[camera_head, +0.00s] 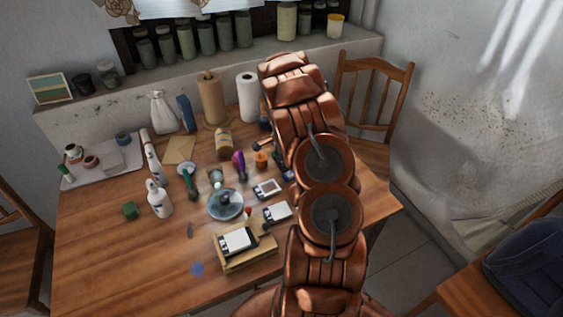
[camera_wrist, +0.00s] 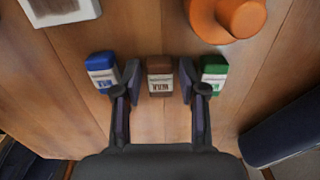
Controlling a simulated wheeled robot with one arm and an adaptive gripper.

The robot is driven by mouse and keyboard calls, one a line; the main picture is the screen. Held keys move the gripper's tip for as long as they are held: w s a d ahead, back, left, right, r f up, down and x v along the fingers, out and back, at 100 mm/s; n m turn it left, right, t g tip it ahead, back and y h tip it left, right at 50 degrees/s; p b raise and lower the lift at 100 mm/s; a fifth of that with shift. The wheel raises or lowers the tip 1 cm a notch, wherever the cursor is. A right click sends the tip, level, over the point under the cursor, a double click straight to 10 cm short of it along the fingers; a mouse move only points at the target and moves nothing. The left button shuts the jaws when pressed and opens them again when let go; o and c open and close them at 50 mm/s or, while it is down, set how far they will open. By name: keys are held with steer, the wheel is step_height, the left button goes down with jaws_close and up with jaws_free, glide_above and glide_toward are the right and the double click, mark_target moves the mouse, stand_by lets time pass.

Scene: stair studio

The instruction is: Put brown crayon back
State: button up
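No plain crayon stick is clear in either view. In the wrist view a small brown block (camera_wrist: 160,76) with a pale printed label lies on the wooden table between my fingers. A similar blue block (camera_wrist: 101,72) is just left of my left finger, and a green block (camera_wrist: 214,73) is just right of my right finger. My gripper (camera_wrist: 159,92) is open, its fingers on either side of the brown block with a gap on each side. In the head view my arm mostly hides this spot.
An orange round-topped object (camera_wrist: 236,16) stands beyond the green block; a white-framed item (camera_wrist: 64,10) lies at upper left. On the table (camera_head: 110,270) are a wooden tray (camera_head: 262,256), a glass dish (camera_head: 226,207), paper rolls (camera_head: 210,98) and bottles. A chair (camera_head: 375,95) stands behind my arm.

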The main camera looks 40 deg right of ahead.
steer(key=shift+o, duration=0.4)
steer(key=shift+r, duration=0.1)
step_height(320, 180, up, 12)
steer(key=b, duration=0.4)
steer(key=s+a+r+n, duration=0.2)
steer(key=a+r, duration=0.2)
steer(key=a, duration=0.2)
steer(key=s+a+r+n, duration=0.2)
steer(key=a+r+n, duration=0.1)
steer(key=a, duration=0.3)
steer(key=s+a+r+n+g, duration=0.1)
steer(key=s+a+r+n, duration=0.1)
steer(key=s+a+n, duration=0.3)
steer(key=s+a+r, duration=0.2)
steer(key=a, duration=0.5)
steer(key=s+a+n, duration=0.6)
steer(key=s, duration=0.3)
steer(key=s+a+n, duration=0.5)
steer(key=s+a, duration=0.2)
steer(key=s, duration=0.3)
steer(key=shift+s+n+g, duration=0.25)
steer(key=shift+n+g, duration=0.15)
